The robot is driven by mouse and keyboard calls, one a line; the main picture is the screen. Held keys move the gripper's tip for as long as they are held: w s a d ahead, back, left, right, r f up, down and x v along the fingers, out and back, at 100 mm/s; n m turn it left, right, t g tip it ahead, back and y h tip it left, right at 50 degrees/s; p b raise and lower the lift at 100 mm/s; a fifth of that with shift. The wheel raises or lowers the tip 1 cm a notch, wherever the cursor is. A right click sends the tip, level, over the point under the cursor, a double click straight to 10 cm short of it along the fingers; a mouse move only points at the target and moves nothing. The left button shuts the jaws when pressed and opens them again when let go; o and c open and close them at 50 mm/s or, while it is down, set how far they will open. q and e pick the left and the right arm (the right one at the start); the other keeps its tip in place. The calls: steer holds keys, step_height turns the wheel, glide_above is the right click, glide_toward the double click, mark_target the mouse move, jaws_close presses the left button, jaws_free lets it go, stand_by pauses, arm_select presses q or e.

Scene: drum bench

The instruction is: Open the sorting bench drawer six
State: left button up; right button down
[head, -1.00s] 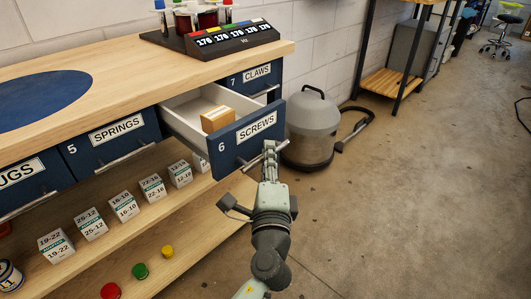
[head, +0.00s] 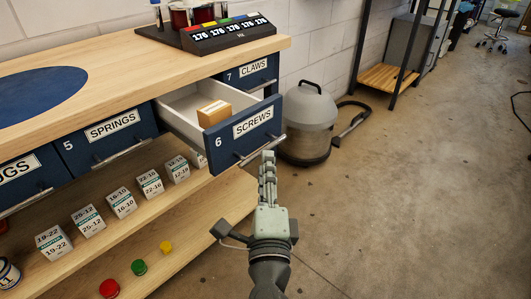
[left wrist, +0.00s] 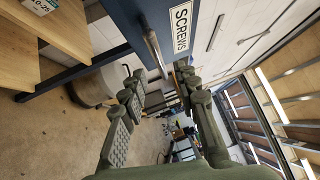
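Drawer six (head: 232,137), dark blue and labelled SCREWS, stands pulled out from the bench, with its white inside showing. A small cardboard box (head: 213,113) lies in it. Its metal bar handle (head: 255,151) runs along the lower front and also shows in the left wrist view (left wrist: 155,52). My right gripper is not in view.
Drawer seven (head: 252,76), CLAWS, and drawer five (head: 105,137), SPRINGS, flank it. A lower shelf (head: 205,215) carries labelled boxes and coloured lids. A grey vacuum cleaner (head: 310,115) stands right of the open drawer. The floor at right is clear.

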arm_select(q)
steer(key=s, duration=0.6)
steer(key=shift+s+d+f, duration=0.15)
steer(key=shift+d+f, duration=0.15)
steer(key=shift+f, duration=0.15)
